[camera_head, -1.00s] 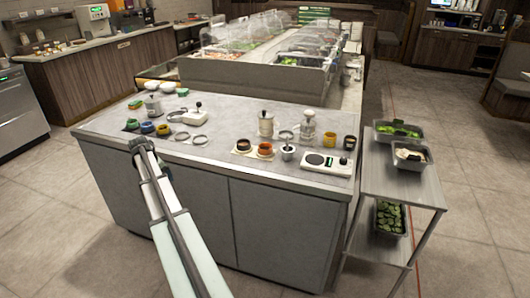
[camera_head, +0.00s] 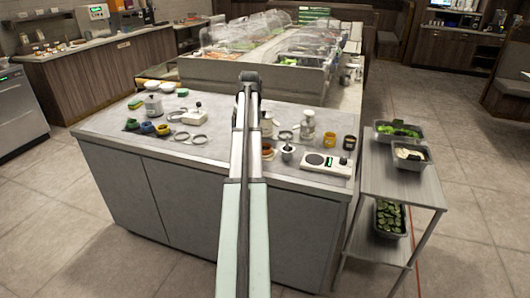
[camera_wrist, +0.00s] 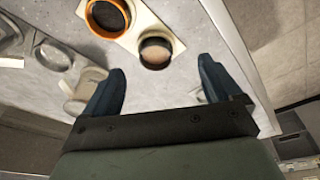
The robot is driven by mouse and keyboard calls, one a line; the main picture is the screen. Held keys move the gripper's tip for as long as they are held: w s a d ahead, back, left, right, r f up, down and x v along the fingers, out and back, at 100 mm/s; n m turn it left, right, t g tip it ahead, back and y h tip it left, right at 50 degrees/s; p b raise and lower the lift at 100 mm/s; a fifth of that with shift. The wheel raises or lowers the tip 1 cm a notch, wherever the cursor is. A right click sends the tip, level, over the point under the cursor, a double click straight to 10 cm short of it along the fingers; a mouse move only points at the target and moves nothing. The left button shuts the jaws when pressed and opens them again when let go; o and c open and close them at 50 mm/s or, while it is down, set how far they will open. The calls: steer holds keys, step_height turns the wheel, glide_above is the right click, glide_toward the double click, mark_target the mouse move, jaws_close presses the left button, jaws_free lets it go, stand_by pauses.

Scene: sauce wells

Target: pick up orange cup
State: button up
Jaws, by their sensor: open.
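The orange cup (camera_wrist: 108,17) shows in the wrist view at the top edge, with an orange rim and dark contents. It sits on a pale plate (camera_wrist: 131,36) beside a dark-rimmed cup (camera_wrist: 155,52) with brown contents. In the head view the orange cup (camera_head: 267,150) is partly hidden behind my arm. My gripper (camera_wrist: 160,70) is open and empty, with its two blue fingers apart. The dark-rimmed cup lies just beyond the gap between the fingers. The orange cup is farther up and left of that gap. The fingertips cannot be made out in the head view.
The grey counter (camera_head: 215,150) also bears a yellow cup (camera_head: 329,141), a dark cup (camera_head: 349,142), a white scale-like device (camera_head: 326,164) and a small pot (camera_head: 287,152). Metal rings (camera_head: 200,138) and several coloured cups stand at left. A side cart (camera_head: 400,190) holds food trays.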

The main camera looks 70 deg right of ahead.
steer(key=w+v, duration=0.1)
steer(key=v, duration=0.3)
glide_above(266, 145)
steer(key=s+a, duration=0.3)
steer(key=a, duration=0.2)
steer(key=shift+t, duration=0.4)
steer(key=x, duration=1.4)
steer(key=shift+s+d, duration=0.15)
steer(key=shift+s, duration=0.25)
steer(key=shift+c, duration=0.3)
steer(key=c, duration=1.1)
